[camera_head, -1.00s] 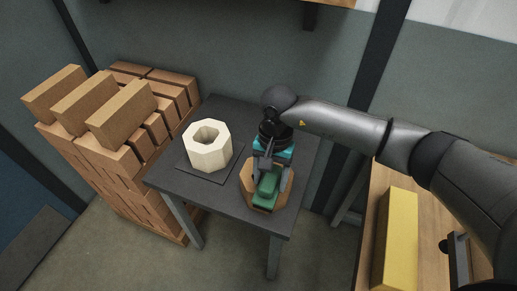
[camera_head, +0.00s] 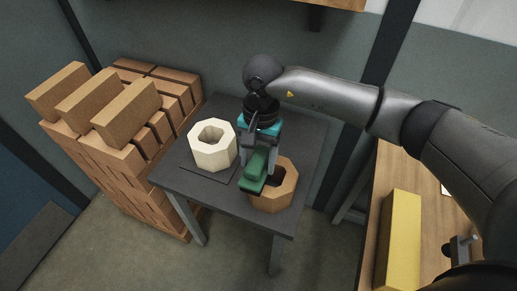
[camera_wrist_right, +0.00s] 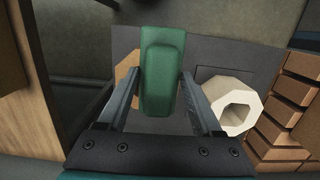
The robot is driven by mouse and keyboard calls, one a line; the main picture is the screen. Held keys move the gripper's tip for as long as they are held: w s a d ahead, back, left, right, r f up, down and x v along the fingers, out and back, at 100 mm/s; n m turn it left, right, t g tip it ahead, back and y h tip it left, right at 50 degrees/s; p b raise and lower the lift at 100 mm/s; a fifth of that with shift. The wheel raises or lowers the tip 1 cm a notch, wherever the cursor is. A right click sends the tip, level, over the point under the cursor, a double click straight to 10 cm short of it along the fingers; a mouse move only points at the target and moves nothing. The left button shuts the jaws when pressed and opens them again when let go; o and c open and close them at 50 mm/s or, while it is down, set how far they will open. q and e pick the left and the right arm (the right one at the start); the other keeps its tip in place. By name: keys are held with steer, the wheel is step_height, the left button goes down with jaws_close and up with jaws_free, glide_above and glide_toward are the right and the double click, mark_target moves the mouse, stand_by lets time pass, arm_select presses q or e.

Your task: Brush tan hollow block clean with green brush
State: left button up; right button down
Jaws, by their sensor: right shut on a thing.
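The tan hollow block (camera_head: 283,194) is an eight-sided ring standing on the dark table (camera_head: 218,196). My right gripper (camera_head: 258,158) is shut on the green brush (camera_head: 253,174). The brush is at the left side of the tan block's top and covers part of it; whether it touches is unclear. In the right wrist view the brush (camera_wrist_right: 162,72) sits between the two fingers and hides most of the tan block (camera_wrist_right: 124,70). My left gripper is not in view.
A cream hollow block (camera_head: 212,150) stands on a dark mat left of the brush; it also shows in the right wrist view (camera_wrist_right: 238,106). Stacked bricks (camera_head: 120,125) adjoin the table's left side. A wooden bench (camera_head: 420,205) with a yellow block (camera_head: 401,240) is at right.

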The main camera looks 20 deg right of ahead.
steer(key=shift+r+p, duration=0.4)
steer(key=shift+r, duration=0.7)
